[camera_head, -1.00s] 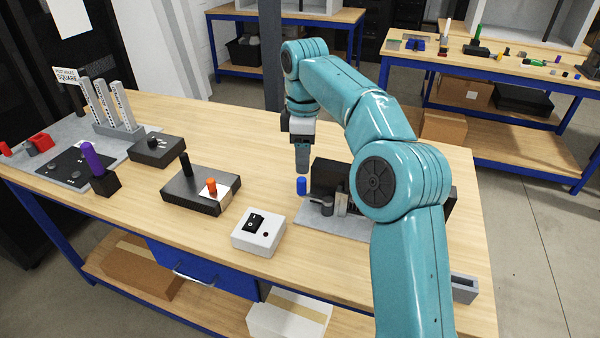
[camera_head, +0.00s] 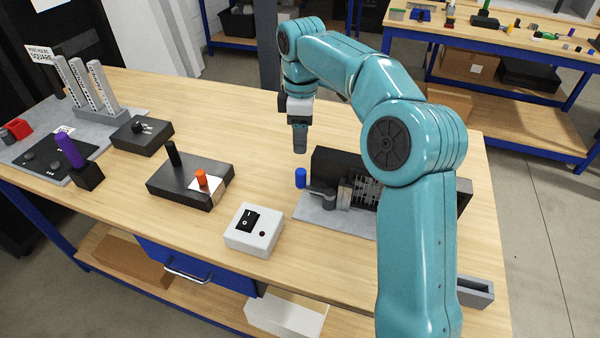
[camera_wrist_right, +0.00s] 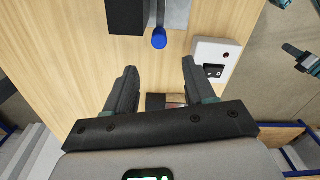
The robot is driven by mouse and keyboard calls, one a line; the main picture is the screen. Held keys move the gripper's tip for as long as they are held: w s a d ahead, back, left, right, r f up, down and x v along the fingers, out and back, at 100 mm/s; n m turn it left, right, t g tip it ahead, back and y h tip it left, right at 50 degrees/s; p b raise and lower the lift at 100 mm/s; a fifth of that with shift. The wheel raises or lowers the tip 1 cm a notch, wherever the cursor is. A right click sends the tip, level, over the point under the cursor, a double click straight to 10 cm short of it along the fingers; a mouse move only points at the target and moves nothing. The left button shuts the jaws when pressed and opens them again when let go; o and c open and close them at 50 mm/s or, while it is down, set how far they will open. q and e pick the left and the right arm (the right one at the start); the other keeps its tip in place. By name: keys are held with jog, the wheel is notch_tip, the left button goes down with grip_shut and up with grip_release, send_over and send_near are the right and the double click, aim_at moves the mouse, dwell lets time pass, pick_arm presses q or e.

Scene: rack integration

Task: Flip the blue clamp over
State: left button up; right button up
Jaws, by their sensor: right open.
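The blue clamp (camera_head: 301,178) shows as a small blue upright tip at the left end of a grey base plate (camera_head: 318,213), beside a grey clamp body (camera_head: 326,194). In the right wrist view the blue tip (camera_wrist_right: 159,38) lies beyond my fingertips, near the top centre. My right gripper (camera_head: 300,150) points down just above and behind the blue tip, apart from it. In the right wrist view its two fingers (camera_wrist_right: 157,72) are spread with nothing between them. My left gripper is not in view.
A white switch box (camera_head: 254,230) stands in front of the clamp. A black slotted block (camera_head: 345,166) stands behind the clamp body.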

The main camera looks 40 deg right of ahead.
aim_at(302, 171)
notch_tip(302, 171, down, 12)
jog(key=shift+d, duration=0.1)
jog(key=shift+w+f, duration=0.15)
jog(key=shift+f, duration=0.2)
jog(key=c, duration=0.3)
grip_shut()
